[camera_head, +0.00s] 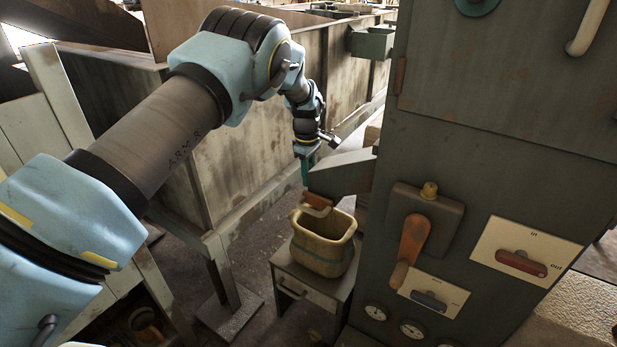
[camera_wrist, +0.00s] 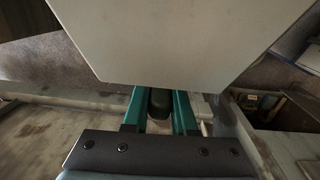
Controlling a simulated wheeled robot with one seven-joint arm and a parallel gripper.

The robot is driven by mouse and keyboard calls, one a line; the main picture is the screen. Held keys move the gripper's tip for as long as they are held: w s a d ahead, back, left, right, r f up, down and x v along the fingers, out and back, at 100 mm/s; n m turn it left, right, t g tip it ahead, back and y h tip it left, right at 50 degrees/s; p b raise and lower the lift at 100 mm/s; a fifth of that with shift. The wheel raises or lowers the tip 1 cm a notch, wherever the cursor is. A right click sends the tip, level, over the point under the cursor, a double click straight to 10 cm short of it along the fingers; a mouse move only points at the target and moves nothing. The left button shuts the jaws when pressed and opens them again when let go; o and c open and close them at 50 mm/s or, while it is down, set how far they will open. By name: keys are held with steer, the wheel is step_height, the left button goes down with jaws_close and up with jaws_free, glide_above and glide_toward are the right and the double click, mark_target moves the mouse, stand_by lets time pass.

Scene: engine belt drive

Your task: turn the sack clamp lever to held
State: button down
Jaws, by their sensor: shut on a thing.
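My gripper (camera_head: 305,168) is at the left end of the grey spout (camera_head: 345,172), above the open sack (camera_head: 322,243). In the wrist view its teal fingers (camera_wrist: 159,108) are shut on a dark rounded piece (camera_wrist: 159,102), which looks like the end of the sack clamp lever. The rest of the lever is hidden behind the pale spout plate (camera_wrist: 180,40) and the fingers. An orange-brown piece (camera_head: 317,199) shows under the spout, just over the sack's mouth. The lever's setting cannot be read from these views.
The sack stands on a small cabinet (camera_head: 308,290). A wooden bin wall (camera_head: 260,130) stands behind and left of the arm.

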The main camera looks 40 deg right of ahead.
steer(key=h+b, duration=0.1)
steer(key=b, duration=0.1)
steer(key=h+b, duration=0.2)
steer(key=shift+f+t+b, duration=0.25)
steer(key=shift+t+b, duration=0.15)
steer(key=h+b, duration=0.3)
steer(key=b, duration=0.5)
steer(key=shift+w+f+t, duration=0.1)
steer(key=shift+f+t, duration=0.05)
steer(key=shift+t, duration=0.25)
steer(key=h+b, duration=0.2)
steer(key=b, duration=0.9)
steer(key=shift+d+t+h, duration=0.1)
steer(key=shift+t+h, duration=0.3)
steer(key=h+b, duration=0.3)
steer(key=b, duration=1.2)
steer(key=shift+t, duration=0.4)
steer(key=h+b, duration=0.2)
steer(key=b, duration=0.8)
steer(key=shift+d+t+h, duration=0.1)
steer(key=shift+t+h, duration=0.2)
steer(key=shift+h, duration=0.1)
steer(key=b, duration=0.2)
steer(key=h+b, duration=0.1)
steer(key=b, duration=0.2)
steer(key=shift+r+t+h, duration=0.3)
steer(key=shift+r+h+b, duration=0.35)
steer(key=shift+h+b, duration=0.05)
steer(key=shift+b, duration=0.65)
